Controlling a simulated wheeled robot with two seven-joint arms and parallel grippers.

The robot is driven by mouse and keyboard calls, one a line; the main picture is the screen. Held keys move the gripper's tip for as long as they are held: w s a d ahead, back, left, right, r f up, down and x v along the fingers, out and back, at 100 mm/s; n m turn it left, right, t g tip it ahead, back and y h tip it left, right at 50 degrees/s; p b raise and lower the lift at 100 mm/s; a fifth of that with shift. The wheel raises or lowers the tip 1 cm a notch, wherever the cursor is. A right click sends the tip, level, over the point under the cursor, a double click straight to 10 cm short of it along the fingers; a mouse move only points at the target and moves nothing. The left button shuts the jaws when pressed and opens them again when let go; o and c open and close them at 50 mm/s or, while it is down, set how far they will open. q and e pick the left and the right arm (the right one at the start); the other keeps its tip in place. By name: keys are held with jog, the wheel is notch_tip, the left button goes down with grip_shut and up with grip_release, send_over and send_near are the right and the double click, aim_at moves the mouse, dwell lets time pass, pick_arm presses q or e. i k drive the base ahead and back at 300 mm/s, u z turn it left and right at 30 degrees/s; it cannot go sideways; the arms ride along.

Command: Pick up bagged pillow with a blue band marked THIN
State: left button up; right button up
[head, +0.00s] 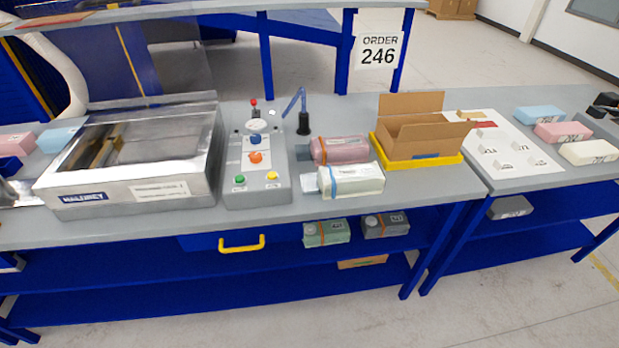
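Two bagged pillows lie side by side on the grey bench, right of the control box. The nearer one (355,182) is pale cream-green in a clear bag, with a blue-grey band or end at its left and a white label on top. The one behind it (340,149) is pink, with an orange band and a dark left end. The writing on both is too small to read, so I cannot tell which is marked THIN.
A grey control box (256,165) with coloured buttons and a metal-framed machine (130,165) stand left. An open cardboard box (425,132) sits in a yellow tray (445,161) right. More bagged items (326,232) lie on the shelf below. Foam blocks (563,131) lie far right.

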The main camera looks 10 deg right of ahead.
aim_at(346, 181)
jog(key=u, duration=1.7)
jog(key=k, duration=1.6)
jog(key=z, duration=2.4)
jog(key=i, duration=0.5)
jog(key=u, duration=0.1)
